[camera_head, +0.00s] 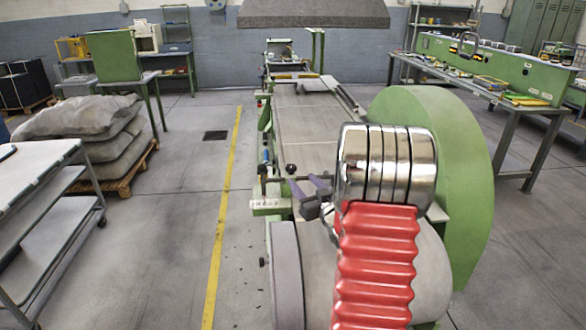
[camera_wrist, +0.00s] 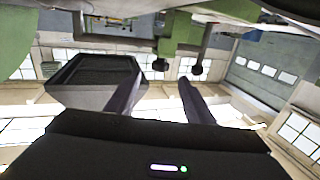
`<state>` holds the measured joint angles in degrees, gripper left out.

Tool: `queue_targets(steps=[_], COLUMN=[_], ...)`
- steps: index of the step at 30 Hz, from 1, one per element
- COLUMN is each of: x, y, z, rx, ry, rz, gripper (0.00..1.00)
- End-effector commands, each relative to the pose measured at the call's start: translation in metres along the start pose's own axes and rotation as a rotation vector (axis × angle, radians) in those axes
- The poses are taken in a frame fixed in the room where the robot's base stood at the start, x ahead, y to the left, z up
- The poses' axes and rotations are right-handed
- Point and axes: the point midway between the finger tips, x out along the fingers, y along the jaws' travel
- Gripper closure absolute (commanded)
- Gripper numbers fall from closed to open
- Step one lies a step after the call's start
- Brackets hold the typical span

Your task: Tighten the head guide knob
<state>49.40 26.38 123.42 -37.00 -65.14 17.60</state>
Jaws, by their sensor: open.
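My gripper (camera_head: 305,184) is open, its two dark fingers pointing left over the green machine (camera_head: 268,204) in the head view. A round black knob (camera_head: 291,169) shows just beyond the fingertips, and a second black knob (camera_head: 262,169) is further left. In the wrist view, which looks upside down, the fingers of my gripper (camera_wrist: 160,80) are spread apart. One black knob (camera_wrist: 160,64) appears between the fingertips and the other knob (camera_wrist: 197,69) just past the right finger. I cannot tell which is the head guide knob, nor whether the fingers touch either.
A large green wheel-shaped guard (camera_head: 455,150) stands close right of my arm. The machine's long grey bed (camera_head: 305,125) runs away behind the knobs. A grey hood (camera_head: 315,13) hangs overhead. The floor left of the yellow line (camera_head: 222,220) is clear up to a shelf cart (camera_head: 40,170).

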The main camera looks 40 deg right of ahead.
Motion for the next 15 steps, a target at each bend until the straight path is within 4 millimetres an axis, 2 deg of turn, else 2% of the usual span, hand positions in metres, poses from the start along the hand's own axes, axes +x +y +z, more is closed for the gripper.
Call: queue_targets(steps=[15], x=[0.079], y=[0.0], z=[0.001], rx=[0.0], ry=[-0.001], rz=[0.0], gripper=[0.52])
